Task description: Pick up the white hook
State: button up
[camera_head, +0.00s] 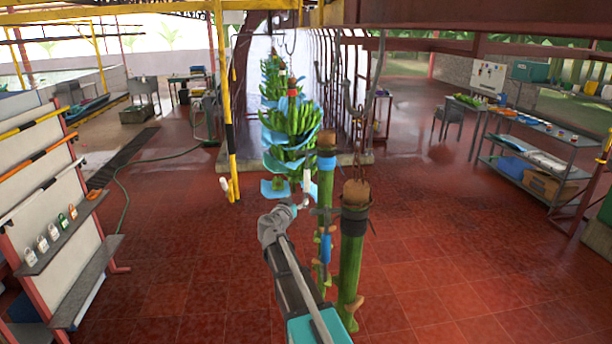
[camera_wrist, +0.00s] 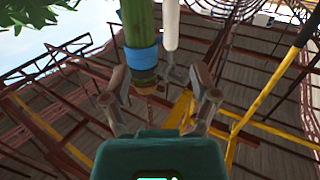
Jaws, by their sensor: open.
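A white upright piece (camera_head: 306,186), which I take for the white hook, shows just above the end of my arm in the head view. In the wrist view a white rod (camera_wrist: 171,25) comes down from the top edge, with a small grey part at its lower end; its upper part is out of frame. My gripper (camera_wrist: 160,88) is open, its fingers spread, with nothing seen clasped between them. The rod's lower end shows between and beyond the fingertips. In the head view my gripper (camera_head: 301,204) is small, and its fingers are hard to make out.
A green stem (camera_wrist: 140,35) with a blue band hangs beside the white rod. Two stems (camera_head: 351,255) hang just right of my arm. Banana bunches (camera_head: 290,125) hang behind. A yellow post (camera_head: 226,110) stands left. A tool rack (camera_head: 45,190) is at far left. The red floor is open.

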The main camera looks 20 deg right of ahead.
aim_at(306, 177)
jog(key=shift+w+a+r+t, duration=0.1)
jog(key=shift+w+r+t, duration=0.6)
jog(key=shift+r, duration=0.35)
jog(key=shift+w, duration=0.1)
jog(key=shift+x, duration=4.3)
jog(key=shift+f, duration=0.15)
jog(key=shift+p+x, duration=0.3)
jog(key=shift+x, duration=2.35)
grip_shut()
